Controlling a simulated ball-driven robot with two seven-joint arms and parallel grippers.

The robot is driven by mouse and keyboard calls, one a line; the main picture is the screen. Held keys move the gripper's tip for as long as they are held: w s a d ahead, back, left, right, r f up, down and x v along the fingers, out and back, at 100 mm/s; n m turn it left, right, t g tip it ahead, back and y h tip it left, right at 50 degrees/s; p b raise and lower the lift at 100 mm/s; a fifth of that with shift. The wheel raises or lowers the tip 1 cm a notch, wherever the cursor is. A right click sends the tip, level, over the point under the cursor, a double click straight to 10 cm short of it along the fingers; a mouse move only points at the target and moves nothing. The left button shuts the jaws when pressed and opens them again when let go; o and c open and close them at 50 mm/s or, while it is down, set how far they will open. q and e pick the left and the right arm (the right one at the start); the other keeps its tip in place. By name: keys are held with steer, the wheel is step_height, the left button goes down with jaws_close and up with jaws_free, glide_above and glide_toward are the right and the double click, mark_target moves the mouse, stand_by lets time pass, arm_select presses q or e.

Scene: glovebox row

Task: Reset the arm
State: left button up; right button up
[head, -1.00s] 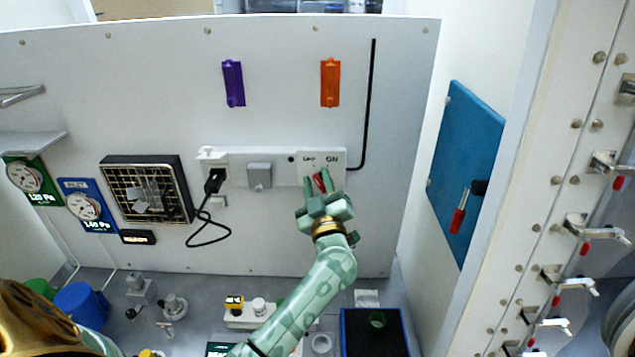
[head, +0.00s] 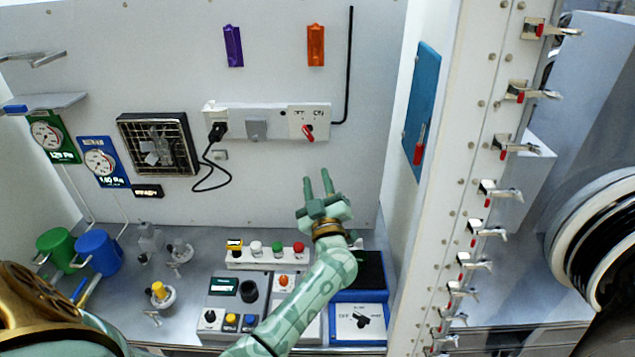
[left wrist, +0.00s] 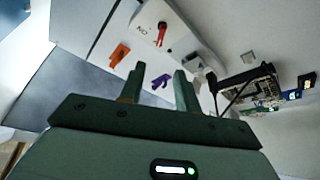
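My left gripper (head: 319,190) is in front of the back panel, below the rotary switch, with its two fingers pointing up and apart. It is open, with nothing between the fingers. The left wrist view also shows the two spread fingers (left wrist: 160,88), and the red switch knob (left wrist: 162,36) beyond them, clear of both. In the head view the red knob (head: 308,132) sits on a white plate with OFF and ON labels; I cannot tell which label it points at. My right gripper is not in view.
Below the gripper, the bench holds a control box (head: 222,303), a row of coloured buttons (head: 266,260) and a blue-framed box (head: 359,322). Blue (head: 97,252) and green (head: 56,249) mugs stand at left. A latched door frame (head: 478,150) rises at right.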

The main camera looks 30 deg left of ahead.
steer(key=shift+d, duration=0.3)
